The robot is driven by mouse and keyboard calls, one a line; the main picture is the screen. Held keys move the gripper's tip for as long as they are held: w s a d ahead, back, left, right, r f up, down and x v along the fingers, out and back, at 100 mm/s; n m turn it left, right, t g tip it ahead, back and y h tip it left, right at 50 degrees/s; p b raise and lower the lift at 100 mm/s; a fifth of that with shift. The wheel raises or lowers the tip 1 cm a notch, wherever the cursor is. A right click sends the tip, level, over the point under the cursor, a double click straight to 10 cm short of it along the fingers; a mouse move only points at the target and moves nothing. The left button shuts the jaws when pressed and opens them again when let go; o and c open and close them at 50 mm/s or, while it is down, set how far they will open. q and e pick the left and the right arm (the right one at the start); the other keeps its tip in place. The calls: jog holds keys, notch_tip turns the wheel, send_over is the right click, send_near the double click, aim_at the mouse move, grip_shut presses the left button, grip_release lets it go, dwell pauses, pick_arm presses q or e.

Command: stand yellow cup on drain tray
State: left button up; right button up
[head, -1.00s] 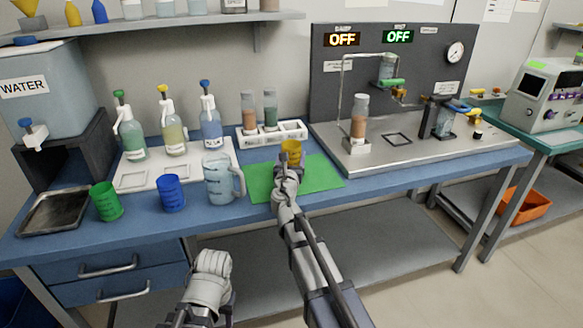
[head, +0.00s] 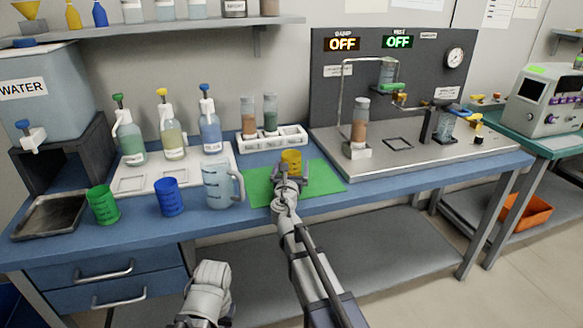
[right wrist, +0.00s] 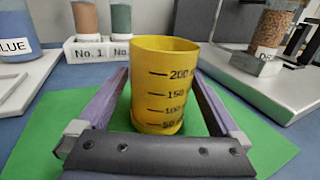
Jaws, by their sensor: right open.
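The yellow cup (head: 291,158) stands upright on the green mat (head: 325,178). My right gripper (head: 290,180) is open and low in front of it. In the right wrist view the cup (right wrist: 165,85) is between the two spread fingers, with gaps on both sides. The lower part of the cup is hidden by my gripper in the head view. A dark metal tray (head: 48,217), which looks like the drain tray, lies empty at the table's left end. My left gripper (head: 204,318) is low in front of the table; its fingers cannot be made out.
A green cup (head: 103,205), a blue cup (head: 169,197) and a clear jug (head: 219,188) stand between the metal tray and the mat. A metal rig platform (head: 425,155) is right.

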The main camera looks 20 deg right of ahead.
jog(key=shift+r, duration=0.15)
jog(key=v, duration=1.2)
